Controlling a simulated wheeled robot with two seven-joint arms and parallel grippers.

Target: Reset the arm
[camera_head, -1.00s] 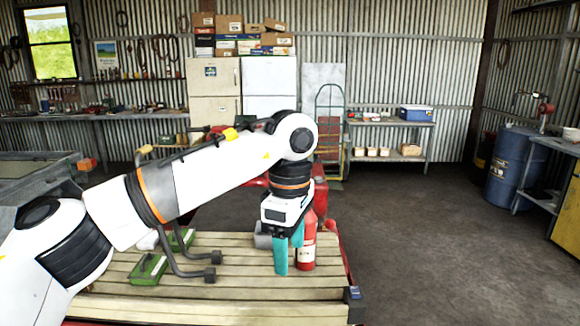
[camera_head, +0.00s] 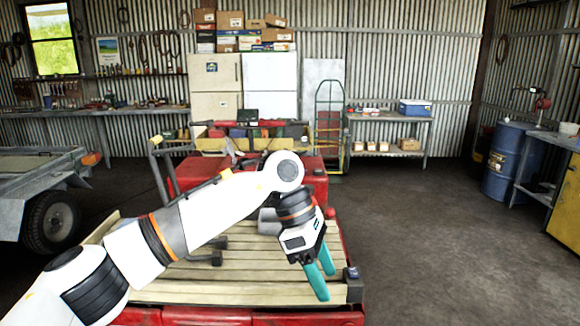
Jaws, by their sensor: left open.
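My left arm comes in from the lower left and bends downward at its white and black wrist. My left gripper (camera_head: 326,285) has teal fingers spread apart with nothing between them. It hangs tilted to the lower right over the right part of the slatted wooden rack (camera_head: 220,291). Whether its tips touch the slats I cannot tell. My right gripper is out of view.
The rack sits on a red quad (camera_head: 180,317). A grey cylindrical thing (camera_head: 268,220) shows behind my arm. A trailer with a black wheel (camera_head: 52,222) stands left. A blue drum (camera_head: 508,160) stands right. Open floor (camera_head: 430,240) lies right of the quad.

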